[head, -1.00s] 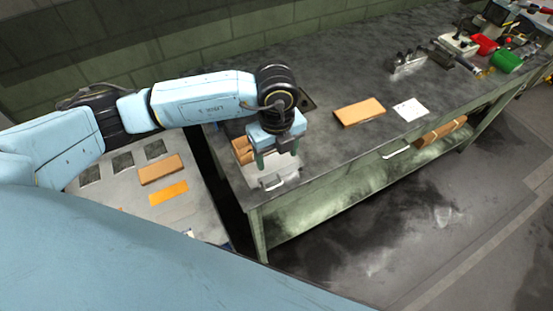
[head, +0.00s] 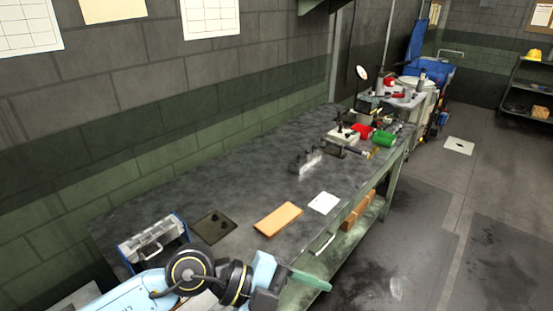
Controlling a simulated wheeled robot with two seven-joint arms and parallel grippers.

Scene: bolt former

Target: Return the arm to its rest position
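My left arm (head: 150,290), light blue with black joints, comes in along the bottom edge from the left. Its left gripper (head: 303,281) is at the bottom centre, pointing right, in front of the workbench's near edge. A green finger shows, but the gap between the fingers is not clear. I see nothing held in it. My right gripper is not in view.
The dark workbench (head: 235,185) runs from lower left to upper right. On it are a grey case (head: 152,242), an orange-brown block (head: 278,219), a white sheet (head: 324,203) and a green container (head: 383,138). Open floor (head: 420,255) lies to the right.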

